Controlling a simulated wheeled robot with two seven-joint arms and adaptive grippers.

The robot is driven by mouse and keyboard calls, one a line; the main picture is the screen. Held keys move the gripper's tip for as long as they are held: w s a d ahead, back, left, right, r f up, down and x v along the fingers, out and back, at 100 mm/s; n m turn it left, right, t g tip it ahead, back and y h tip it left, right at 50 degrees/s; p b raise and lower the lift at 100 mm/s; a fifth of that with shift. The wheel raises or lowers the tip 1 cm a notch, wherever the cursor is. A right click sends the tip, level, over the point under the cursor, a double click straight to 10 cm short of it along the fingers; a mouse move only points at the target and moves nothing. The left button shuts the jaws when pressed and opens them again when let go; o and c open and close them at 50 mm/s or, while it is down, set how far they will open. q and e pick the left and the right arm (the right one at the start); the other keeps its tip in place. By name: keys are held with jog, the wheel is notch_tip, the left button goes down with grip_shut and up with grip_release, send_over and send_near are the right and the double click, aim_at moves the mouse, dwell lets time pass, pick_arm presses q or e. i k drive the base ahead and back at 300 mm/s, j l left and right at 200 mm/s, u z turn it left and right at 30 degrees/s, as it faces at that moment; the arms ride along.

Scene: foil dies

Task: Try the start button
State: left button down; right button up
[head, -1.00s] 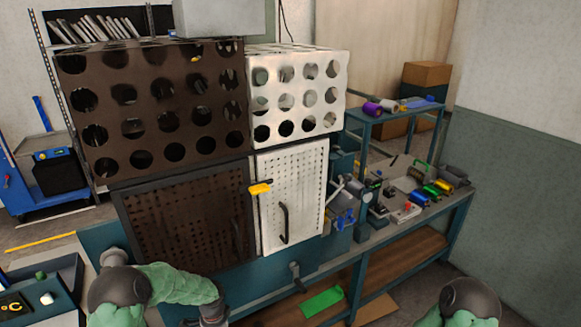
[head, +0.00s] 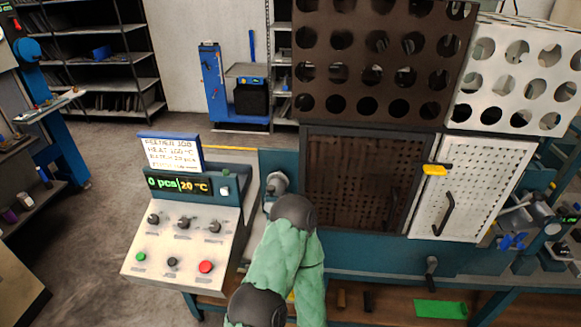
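A sloped control panel (head: 185,237) stands at left of centre in the head view. A green button (head: 140,257) sits at its lower left. A black button or knob (head: 172,262) and a larger red button (head: 205,267) are to the right of it. Any labels are too small to read, so I cannot read which is the start button. Several dark knobs line the panel's upper part. The display (head: 180,185) shows "0 pcs" and "20 °C". Neither gripper is in the frame.
A job card (head: 170,152) stands above the display. The machine's dark perforated door (head: 360,180) and white perforated door (head: 470,185) are shut. A blue trolley (head: 235,95) and shelves (head: 85,60) stand behind. Open floor lies left of the panel.

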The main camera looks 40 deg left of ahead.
aim_at(140, 256)
jog(key=u, duration=2.2)
